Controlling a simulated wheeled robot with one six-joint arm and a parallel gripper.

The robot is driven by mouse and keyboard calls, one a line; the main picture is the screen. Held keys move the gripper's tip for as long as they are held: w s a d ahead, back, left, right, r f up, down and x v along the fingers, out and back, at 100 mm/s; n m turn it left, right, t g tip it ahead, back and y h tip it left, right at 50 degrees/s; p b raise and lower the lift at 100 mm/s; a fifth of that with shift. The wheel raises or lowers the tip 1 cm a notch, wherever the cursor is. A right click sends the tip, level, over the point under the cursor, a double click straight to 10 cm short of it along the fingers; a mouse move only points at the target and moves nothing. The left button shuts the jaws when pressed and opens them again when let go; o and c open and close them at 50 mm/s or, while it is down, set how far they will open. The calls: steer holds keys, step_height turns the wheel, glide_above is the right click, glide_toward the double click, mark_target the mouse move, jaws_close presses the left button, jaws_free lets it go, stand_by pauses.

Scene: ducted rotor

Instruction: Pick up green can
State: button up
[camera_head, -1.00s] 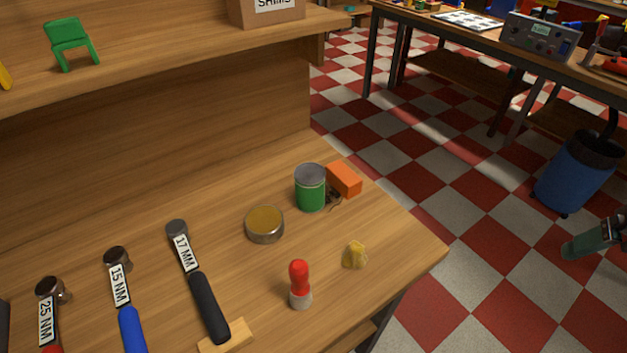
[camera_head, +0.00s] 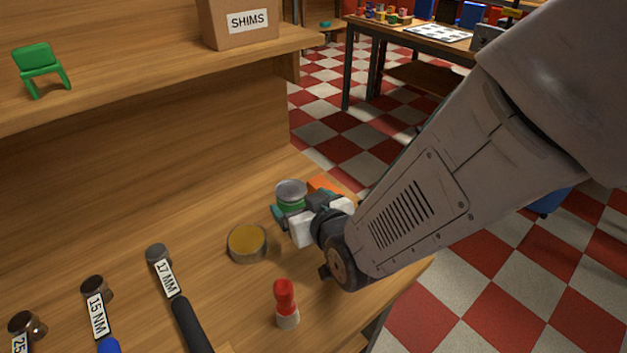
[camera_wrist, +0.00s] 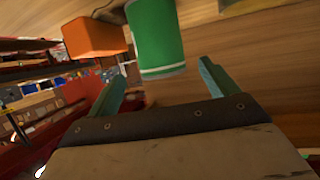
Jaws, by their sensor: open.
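The green can (camera_head: 291,192) stands upright on the wooden bench near its right end. Its grey lid shows in the head view, and my gripper hides much of its lower side. My gripper (camera_head: 297,212) is open and low at the can, its fingers on the can's near side. In the wrist view the green can (camera_wrist: 156,38) is just beyond the two teal fingertips of my gripper (camera_wrist: 162,75), roughly between their lines. I cannot tell whether a finger touches it.
Labelled torque tools lie at left. A shelf with a SHIMS box (camera_head: 240,22) is above.

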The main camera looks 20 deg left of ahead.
mark_target(288, 191)
steer(key=x, duration=0.7)
steer(key=shift+a+r, duration=0.25)
steer(key=c, duration=1.3)
